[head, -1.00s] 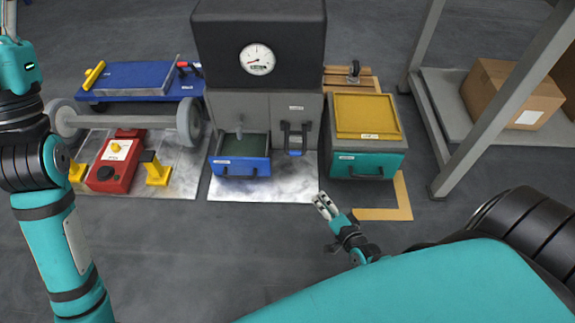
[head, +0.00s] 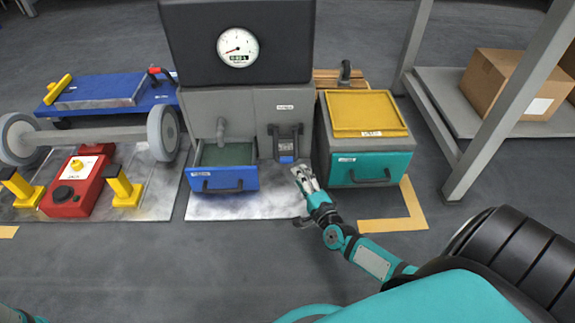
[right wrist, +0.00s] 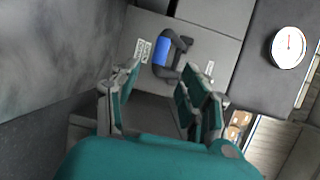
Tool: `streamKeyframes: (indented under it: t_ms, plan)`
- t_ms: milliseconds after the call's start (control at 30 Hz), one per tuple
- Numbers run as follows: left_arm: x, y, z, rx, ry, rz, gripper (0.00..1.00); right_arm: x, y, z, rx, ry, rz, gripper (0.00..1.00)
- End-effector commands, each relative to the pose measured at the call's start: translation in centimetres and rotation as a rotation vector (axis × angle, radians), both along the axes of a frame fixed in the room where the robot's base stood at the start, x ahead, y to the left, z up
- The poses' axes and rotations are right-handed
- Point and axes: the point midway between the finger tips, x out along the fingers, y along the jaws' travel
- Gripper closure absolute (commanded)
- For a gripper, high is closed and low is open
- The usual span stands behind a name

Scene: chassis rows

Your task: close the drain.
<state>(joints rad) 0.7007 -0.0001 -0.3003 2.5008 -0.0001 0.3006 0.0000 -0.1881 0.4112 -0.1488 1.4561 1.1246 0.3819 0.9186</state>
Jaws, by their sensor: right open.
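A black lever handle with a blue grip (head: 285,143) is on the right front panel of the grey machine (head: 245,100). It also shows in the right wrist view (right wrist: 172,54), ahead of the fingers. My right gripper (head: 301,174) is open and empty, just below and right of this handle in the head view. In the right wrist view its two fingers (right wrist: 158,84) are spread, with the handle beyond their tips. A spout (head: 221,130) stands over a pulled-out blue drawer (head: 223,180). I cannot read the labels. My left gripper is not in view.
A teal drawer cabinet with a yellow tray (head: 366,116) stands close right of the machine. A red box (head: 75,190), yellow stands and a blue platform (head: 105,95) are left. A shelf post (head: 500,110) rises at right. The floor in front is clear.

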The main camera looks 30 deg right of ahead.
Motion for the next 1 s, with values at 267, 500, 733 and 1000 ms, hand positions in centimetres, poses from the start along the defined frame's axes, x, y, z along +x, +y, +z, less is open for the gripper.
streamKeyframes:
  t_ms: [267,500,733,1000]
  plan:
    - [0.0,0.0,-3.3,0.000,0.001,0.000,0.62,5.9,-0.9,-0.8,0.001,-0.002,0.000,0.55]
    - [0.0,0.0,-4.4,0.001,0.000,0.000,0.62,8.8,-1.4,-0.7,0.000,0.000,0.000,0.55]
    - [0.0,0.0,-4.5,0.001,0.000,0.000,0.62,9.4,-1.5,-0.6,-0.001,0.001,0.000,0.55]
    - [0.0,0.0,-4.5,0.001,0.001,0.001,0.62,9.3,-1.5,-0.6,-0.001,0.001,0.000,0.71]
